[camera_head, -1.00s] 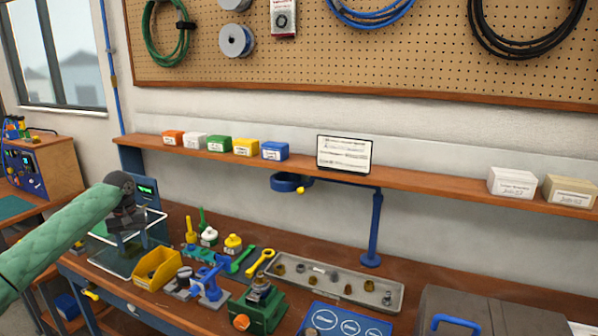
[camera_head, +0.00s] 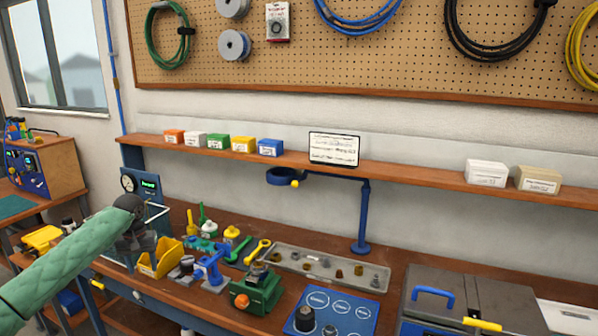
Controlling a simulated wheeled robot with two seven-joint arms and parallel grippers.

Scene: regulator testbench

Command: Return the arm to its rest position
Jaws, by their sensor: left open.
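My left arm, in a green quilted sleeve, comes in from the left in the head view. Its dark left gripper (camera_head: 138,243) is at the left end of the workbench (camera_head: 205,300), in front of the test unit (camera_head: 146,188) with a round gauge and green display. The jaws are open and I see nothing held in them. The gripper is left of the yellow bin (camera_head: 163,259); whether they touch I cannot tell. My right gripper is not in view.
A green fixture (camera_head: 256,290), a blue vise-like tool (camera_head: 211,268) and a grey parts tray (camera_head: 330,268) stand on the bench. A blue mat (camera_head: 352,312) carries a dark round part. A grey toolbox (camera_head: 470,292) is at right. A shelf (camera_head: 400,175) runs above.

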